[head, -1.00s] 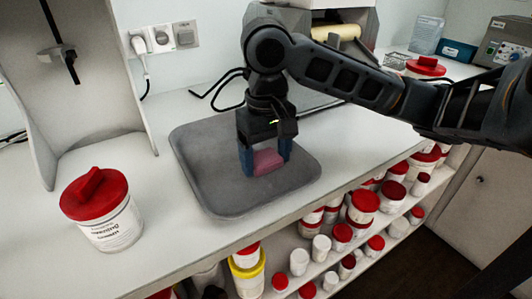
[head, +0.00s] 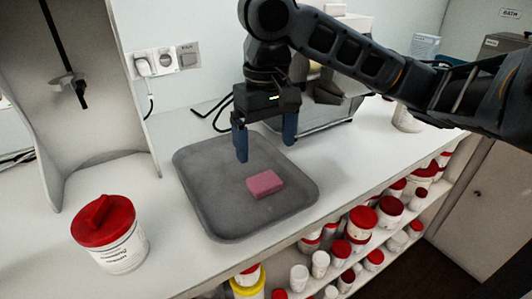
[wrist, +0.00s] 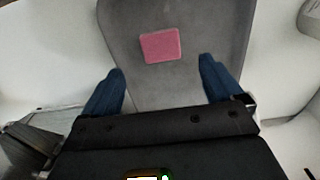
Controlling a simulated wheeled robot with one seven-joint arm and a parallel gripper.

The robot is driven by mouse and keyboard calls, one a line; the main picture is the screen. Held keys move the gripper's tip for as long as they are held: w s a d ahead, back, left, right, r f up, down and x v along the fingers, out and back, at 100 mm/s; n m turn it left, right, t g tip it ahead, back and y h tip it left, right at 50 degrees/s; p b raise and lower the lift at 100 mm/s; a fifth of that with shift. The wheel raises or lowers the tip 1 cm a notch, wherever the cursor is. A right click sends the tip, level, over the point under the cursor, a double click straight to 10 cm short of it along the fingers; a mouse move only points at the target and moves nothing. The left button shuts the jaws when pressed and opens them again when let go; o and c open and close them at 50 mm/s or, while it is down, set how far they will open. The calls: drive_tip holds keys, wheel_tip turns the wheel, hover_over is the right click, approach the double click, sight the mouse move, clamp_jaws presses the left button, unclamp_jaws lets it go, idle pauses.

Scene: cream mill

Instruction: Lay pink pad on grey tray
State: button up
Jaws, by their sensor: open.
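The pink pad (head: 265,184) lies flat on the grey tray (head: 205,205), right of the tray's middle in the head view. The wrist view also shows the pad (wrist: 160,45) on the tray (wrist: 215,30), with bare tray around it. My gripper (head: 265,150) is open and empty, raised above the back part of the tray and apart from the pad. In the wrist view its two blue fingers stand wide apart (wrist: 163,85), with nothing between them.
A white tub with a red lid (head: 108,235) stands left of the tray. Shelves under the counter hold several red-lidded jars (head: 362,219). A metal device (head: 330,110) stands behind my gripper.

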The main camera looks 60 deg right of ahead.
wheel_tip(320, 180, up, 3)
drive_tip(key=shift+f+p, duration=0.15)
drive_tip(key=shift+p, duration=0.15)
idle(0.4)
